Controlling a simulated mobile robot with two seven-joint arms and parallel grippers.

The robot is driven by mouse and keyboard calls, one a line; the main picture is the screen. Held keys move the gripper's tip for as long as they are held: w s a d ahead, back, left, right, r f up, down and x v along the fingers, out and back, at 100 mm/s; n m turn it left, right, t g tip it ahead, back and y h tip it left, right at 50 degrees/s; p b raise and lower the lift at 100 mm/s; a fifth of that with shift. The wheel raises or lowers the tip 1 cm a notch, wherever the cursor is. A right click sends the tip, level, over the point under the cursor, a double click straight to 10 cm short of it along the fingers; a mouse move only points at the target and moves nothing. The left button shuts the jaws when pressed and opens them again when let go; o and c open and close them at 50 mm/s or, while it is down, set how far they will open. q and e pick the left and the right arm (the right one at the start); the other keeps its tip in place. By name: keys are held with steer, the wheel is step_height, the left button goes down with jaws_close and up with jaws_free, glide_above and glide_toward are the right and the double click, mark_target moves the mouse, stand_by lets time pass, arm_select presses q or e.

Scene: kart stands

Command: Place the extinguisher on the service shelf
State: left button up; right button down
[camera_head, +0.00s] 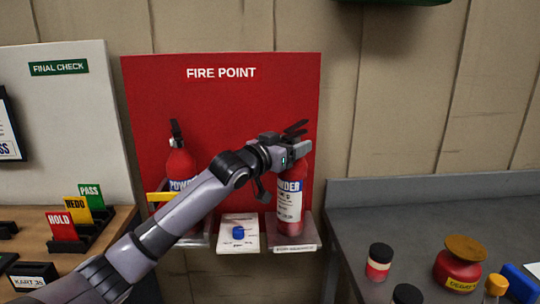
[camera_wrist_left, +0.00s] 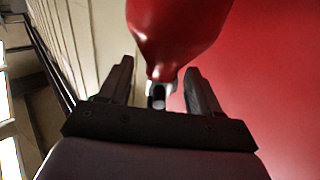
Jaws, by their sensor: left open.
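A red fire extinguisher (camera_head: 290,200) with a white and blue label stands upright on the right-hand shelf (camera_head: 295,247) of the red board. That shelf's small front label is too blurred to read surely. My left gripper (camera_head: 287,146) is open at the neck of this extinguisher, just below its black handle. In the left wrist view the red body (camera_wrist_left: 180,30) and its narrow neck show between the open fingers (camera_wrist_left: 157,88). A second red extinguisher (camera_head: 181,162) stands on the left-hand shelf, partly hidden behind my left arm. My right gripper is out of view.
Between the two shelves is a white card or plate (camera_head: 238,222) with a blue piece. A grey bench (camera_head: 350,215) at right holds several small containers. A wooden table at left holds HOLD, REDO and PASS cards (camera_head: 75,215).

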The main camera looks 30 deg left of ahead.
arm_select(q)
steer(key=shift+s+a+b, duration=0.6)
steer(key=shift+s+b, duration=0.2)
steer(key=shift+s, duration=3.9)
steer(key=s+d+f+g, duration=0.1)
steer(key=s+d+f, duration=0.1)
steer(key=f, duration=0.7)
steer(key=s+d+f+g, duration=0.1)
steer(key=s+d+f, duration=0.15)
steer(key=f, duration=0.65)
steer(key=s+d+f+g, duration=0.2)
steer(key=d+f, duration=0.1)
steer(key=f, duration=0.5)
steer(key=s+d+f+g, duration=0.1)
steer(key=s+d+f, duration=0.2)
steer(key=s+f, duration=0.6)
steer(key=s+d+f+g, duration=0.2)
steer(key=s+d+f, duration=0.2)
steer(key=s+f, duration=0.5)
steer(key=shift+s+f+m, duration=0.15)
steer(key=shift+s+m, duration=0.25)
steer(key=shift+s, duration=0.55)
step_height(320, 180, up, 3)
steer(key=p, duration=0.3)
steer(key=shift+f, duration=0.1)
